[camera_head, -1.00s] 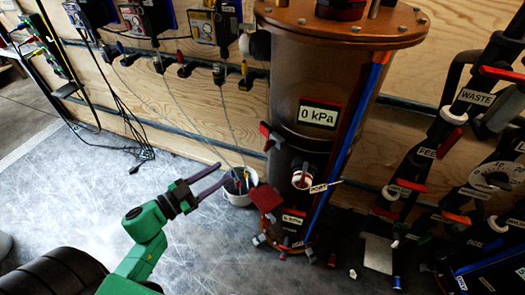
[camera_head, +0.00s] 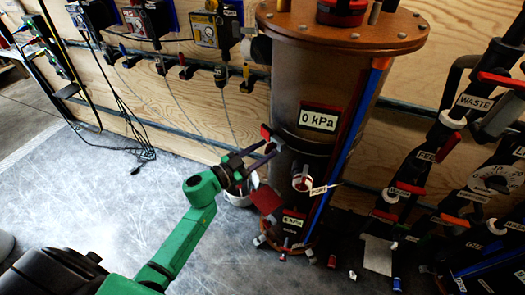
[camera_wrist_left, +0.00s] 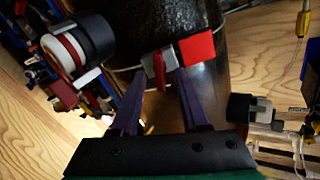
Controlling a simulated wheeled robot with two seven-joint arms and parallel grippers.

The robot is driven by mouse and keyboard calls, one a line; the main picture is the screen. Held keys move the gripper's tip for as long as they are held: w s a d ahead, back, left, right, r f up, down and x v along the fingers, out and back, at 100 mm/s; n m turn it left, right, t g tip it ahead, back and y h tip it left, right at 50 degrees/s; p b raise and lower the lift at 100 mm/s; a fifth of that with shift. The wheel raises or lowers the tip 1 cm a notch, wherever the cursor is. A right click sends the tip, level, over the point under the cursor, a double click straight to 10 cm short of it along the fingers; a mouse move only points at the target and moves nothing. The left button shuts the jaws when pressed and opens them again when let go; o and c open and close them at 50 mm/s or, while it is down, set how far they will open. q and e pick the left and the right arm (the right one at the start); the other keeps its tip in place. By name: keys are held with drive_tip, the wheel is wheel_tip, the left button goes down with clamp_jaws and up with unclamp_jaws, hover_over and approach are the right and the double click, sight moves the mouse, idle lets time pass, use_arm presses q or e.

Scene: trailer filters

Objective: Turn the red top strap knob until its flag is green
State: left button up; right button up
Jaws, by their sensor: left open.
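In the head view the red flag (camera_head: 265,132) shows at the tank's left side. My left gripper (camera_head: 273,148) has reached the tank there, with its dark purple fingers apart. In the left wrist view the open fingertips (camera_wrist_left: 158,77) lie on either side of the knob, with nothing clamped; contact cannot be told. My right gripper is not in view.
The tank (camera_head: 295,85) carries a 0 kPa label (camera_head: 319,118), a port (camera_head: 302,182) and a lower red plate (camera_head: 265,199). Labelled valves and pipes (camera_head: 425,155) fill the right side.

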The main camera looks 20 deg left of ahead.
use_arm(q)
clamp_jaws()
drive_tip(key=shift+m, duration=0.4)
drive_tip(key=shift+s+f+m+b, duration=0.15)
drive_tip(key=shift+m+b, duration=0.45)
drive_tip(key=shift+m, duration=1.8)
unclamp_jaws()
